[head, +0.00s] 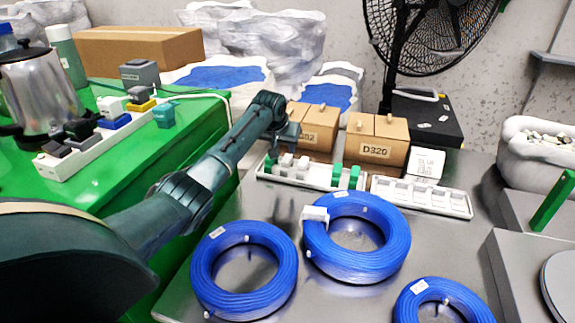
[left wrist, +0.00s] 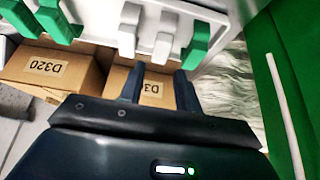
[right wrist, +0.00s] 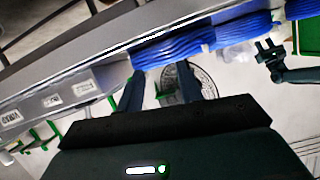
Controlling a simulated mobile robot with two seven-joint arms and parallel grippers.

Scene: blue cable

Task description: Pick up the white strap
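Small white straps (head: 287,160) stand beside green ones in a white rack (head: 318,181) near the back of the metal table. In the left wrist view two white straps (left wrist: 162,46) show between green ones (left wrist: 195,47). My left gripper (head: 287,135) is over the rack's left end, partly hidden by its own arm in the head view. Its two fingers (left wrist: 159,85) are apart and nothing shows between them; the straps are beyond the tips. My right gripper (right wrist: 160,85) shows only in its own wrist view, fingers apart and empty.
Three blue cable coils (head: 244,270) lie in front, one with a white piece (head: 315,213) on it. An empty white rack (head: 420,197) is to the right. Cardboard boxes (head: 375,150) stand close behind the racks. A green table (head: 140,160) with a kettle (head: 40,95) is at left.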

